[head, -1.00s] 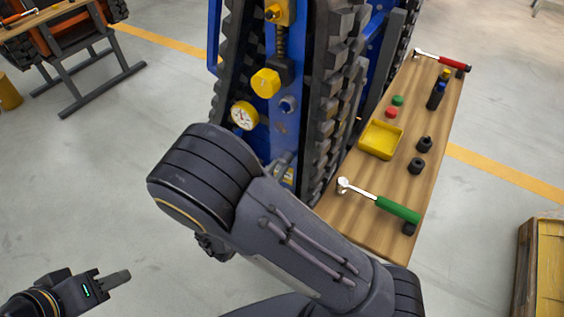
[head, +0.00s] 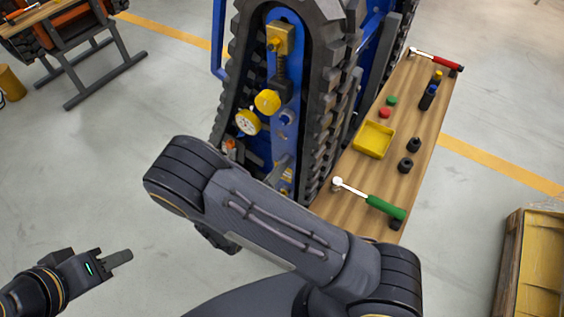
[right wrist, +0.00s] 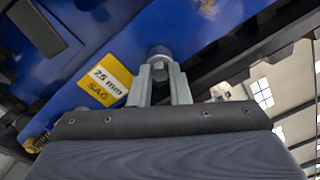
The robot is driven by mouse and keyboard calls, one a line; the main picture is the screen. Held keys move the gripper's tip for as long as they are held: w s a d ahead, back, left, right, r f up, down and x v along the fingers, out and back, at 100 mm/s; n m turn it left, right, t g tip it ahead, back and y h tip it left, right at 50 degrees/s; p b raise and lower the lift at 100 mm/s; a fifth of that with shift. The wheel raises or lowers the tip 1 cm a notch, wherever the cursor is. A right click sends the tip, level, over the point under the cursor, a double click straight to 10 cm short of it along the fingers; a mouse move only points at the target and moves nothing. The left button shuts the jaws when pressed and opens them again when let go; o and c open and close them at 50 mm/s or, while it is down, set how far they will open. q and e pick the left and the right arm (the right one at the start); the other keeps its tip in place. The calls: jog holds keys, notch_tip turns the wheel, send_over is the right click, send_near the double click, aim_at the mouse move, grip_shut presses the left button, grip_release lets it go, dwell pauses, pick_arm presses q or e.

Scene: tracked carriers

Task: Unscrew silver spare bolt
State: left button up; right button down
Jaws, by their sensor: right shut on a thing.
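In the right wrist view, my right gripper (right wrist: 160,86) is shut on the silver bolt (right wrist: 160,70), holding its head between two grey fingers. Behind the bolt is a round grey-blue boss on the blue carrier plate (right wrist: 120,38); how far the bolt is threaded in is hidden. A yellow label reading "25 mm SAG" (right wrist: 104,80) is left of the fingers. In the head view, my right forearm covers most of that gripper and the bolt. My left gripper (head: 122,257) is over bare floor at lower left, away from the carrier; its finger gap cannot be made out.
The tracked carrier (head: 286,75) stands upright with a yellow knob (head: 267,102) and a gauge (head: 248,122). A wooden crate (head: 512,265) stands at lower right.

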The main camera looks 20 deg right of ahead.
pick_arm(q)
jog(key=shift+r+p, duration=1.45)
jog(key=shift+r, duration=0.5)
pick_arm(e)
jog(key=shift+n, duration=4.1)
pick_arm(q)
jog(key=shift+r+p, duration=0.95)
pick_arm(e)
jog(key=n, duration=0.9)
jog(key=shift+n, duration=0.3)
